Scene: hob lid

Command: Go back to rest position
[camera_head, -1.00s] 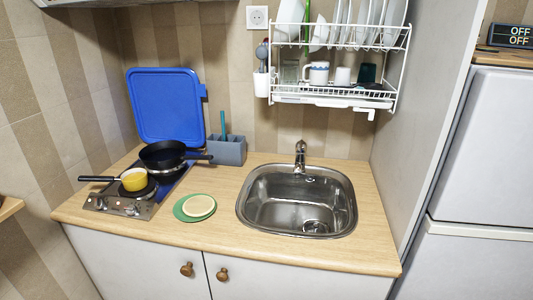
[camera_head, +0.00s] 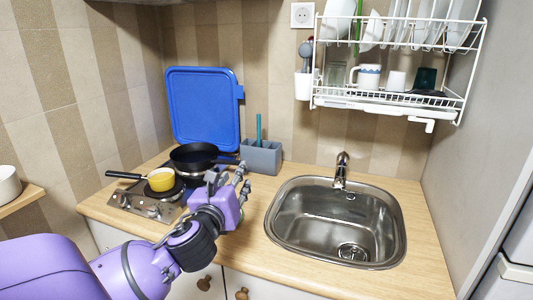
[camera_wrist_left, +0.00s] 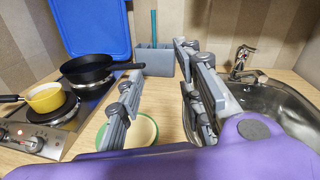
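My left gripper (camera_head: 241,177) is above the counter between the hob and the sink, with its arm coming in from the lower left. In the left wrist view its two fingers (camera_wrist_left: 158,62) stand apart with nothing between them, so it is open and empty. A green-rimmed round item with a pale middle (camera_wrist_left: 144,132) lies on the counter below the fingers; the gripper mostly hides it in the head view. My right gripper is in neither view.
A yellow pot (camera_head: 161,180) and a black pan (camera_head: 194,157) stand on the hob (camera_head: 150,205). A blue board (camera_head: 204,108) leans on the wall beside a grey holder (camera_head: 262,157). The sink (camera_head: 300,215) is empty. A dish rack (camera_head: 390,100) hangs above.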

